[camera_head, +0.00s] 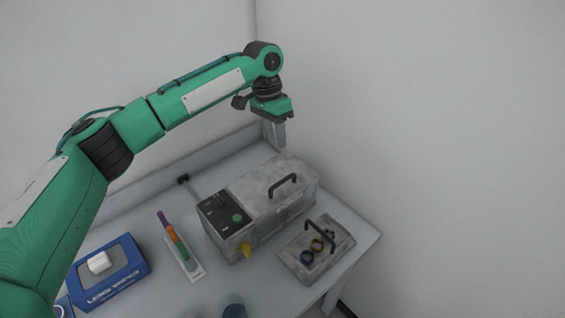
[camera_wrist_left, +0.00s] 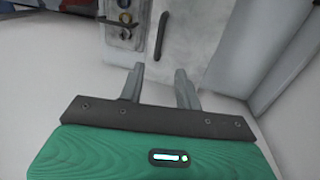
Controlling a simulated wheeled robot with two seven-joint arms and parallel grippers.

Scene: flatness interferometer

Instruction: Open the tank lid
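The grey metal tank (camera_head: 245,215) stands on the bench with its lid (camera_head: 262,187) lying flat on top. A black bar handle (camera_head: 284,184) rises from the lid. In the left wrist view the lid (camera_wrist_left: 208,45) and its handle (camera_wrist_left: 160,36) show beyond the fingertips. My left gripper (camera_head: 280,146) hangs above the far end of the tank, fingers down and apart from the handle. In the left wrist view the two fingers of my left gripper (camera_wrist_left: 160,75) are spread with nothing between them. My right gripper is in neither view.
A grey tray (camera_head: 332,262) with a black handle and small rings lies right of the tank. Left are a white holder (camera_head: 196,272) with coloured sticks and a blue wipes box (camera_head: 122,278). A bluish cup (camera_head: 234,306) is in front. Walls close off the back and right.

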